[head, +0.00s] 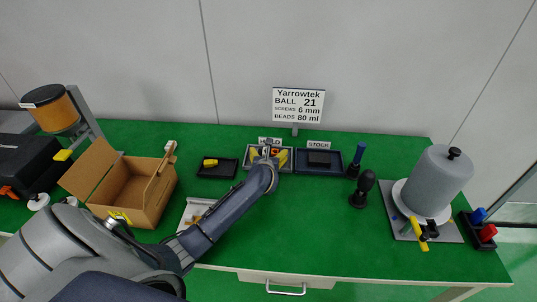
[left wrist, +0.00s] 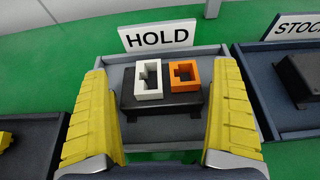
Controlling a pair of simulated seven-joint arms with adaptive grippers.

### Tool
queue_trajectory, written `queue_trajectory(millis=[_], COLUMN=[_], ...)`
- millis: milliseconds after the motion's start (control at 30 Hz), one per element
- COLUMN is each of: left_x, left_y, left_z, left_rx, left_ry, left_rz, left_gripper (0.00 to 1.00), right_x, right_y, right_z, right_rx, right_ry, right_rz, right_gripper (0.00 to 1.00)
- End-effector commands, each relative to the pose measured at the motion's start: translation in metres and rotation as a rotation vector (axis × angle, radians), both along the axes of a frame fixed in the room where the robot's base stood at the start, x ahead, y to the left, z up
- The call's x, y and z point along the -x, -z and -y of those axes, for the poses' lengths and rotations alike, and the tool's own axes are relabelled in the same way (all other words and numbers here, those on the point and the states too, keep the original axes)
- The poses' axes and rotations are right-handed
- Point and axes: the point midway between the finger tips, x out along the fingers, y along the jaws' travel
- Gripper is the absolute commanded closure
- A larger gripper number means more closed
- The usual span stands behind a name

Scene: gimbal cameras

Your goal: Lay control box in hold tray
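The hold tray (head: 248,168) is a grey-blue tray at the back middle of the green table, behind which stands a HOLD sign (left wrist: 158,36). In the left wrist view a black box (left wrist: 160,108), which I take to be the control box, lies flat in the hold tray (left wrist: 165,141). It carries a white frame (left wrist: 139,93) and an orange frame (left wrist: 197,93). My left gripper (head: 268,156) is over the hold tray, its yellow fingers spread on either side of the box with small gaps visible. My right gripper is in neither view.
The stock tray (head: 335,168), with a dark box (head: 319,158) in it, is just right of the hold tray. A black tray (head: 217,172) with a yellow block is to the left. An open cardboard box (head: 132,196) stands farther left.

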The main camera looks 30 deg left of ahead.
Motion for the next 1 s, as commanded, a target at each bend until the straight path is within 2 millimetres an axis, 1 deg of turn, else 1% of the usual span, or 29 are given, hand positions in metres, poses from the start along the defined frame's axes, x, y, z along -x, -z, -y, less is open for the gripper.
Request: queue_trajectory(millis=[267,433,567,800,1000], left_x=[0.001,0.008,0.023,0.057,0.081], left_y=[0.000,-0.004,-0.010,-0.026,-0.037], left_z=[0.000,0.005,0.012,0.029,0.041], left_rx=[0.000,0.000,0.001,0.001,0.001], left_ry=[0.000,0.001,0.001,0.001,0.001], left_rz=[-0.001,0.001,0.001,0.001,0.001], left_gripper=[0.00,0.00,0.00,0.00,0.00], right_x=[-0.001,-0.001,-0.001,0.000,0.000], right_y=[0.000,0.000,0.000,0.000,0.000], right_z=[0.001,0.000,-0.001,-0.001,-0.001], right_rx=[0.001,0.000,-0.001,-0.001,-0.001], right_ry=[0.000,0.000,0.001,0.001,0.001], right_rz=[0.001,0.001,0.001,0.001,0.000], right_gripper=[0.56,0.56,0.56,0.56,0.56])
